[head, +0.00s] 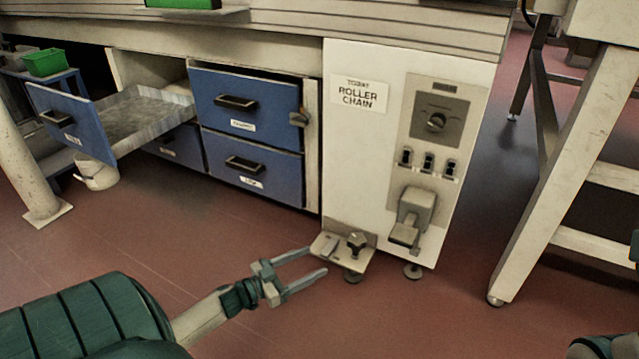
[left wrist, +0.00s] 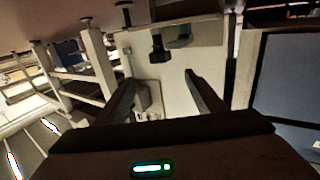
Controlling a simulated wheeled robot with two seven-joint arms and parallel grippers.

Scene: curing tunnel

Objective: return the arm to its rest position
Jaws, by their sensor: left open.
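My left gripper (head: 307,270) is open and empty in the head view, low over the red floor. Its fingertips are just left of a small metal bracket plate with a dark star knob (head: 355,243) at the foot of the white machine cabinet (head: 360,140). In the left wrist view my two fingers (left wrist: 158,80) stand apart with the pale cabinet front beyond them. I cannot tell whether a fingertip touches the bracket. My right gripper is not in view; only a bit of dark green arm shows at the lower right of the head view.
Blue drawers (head: 245,110) stand left of the cabinet. One drawer (head: 75,125) is pulled out at the left, with a white bucket (head: 97,174) below it. A green bin (head: 47,62) sits at the far left. A pale table leg (head: 545,180) stands at right. Open floor lies in front.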

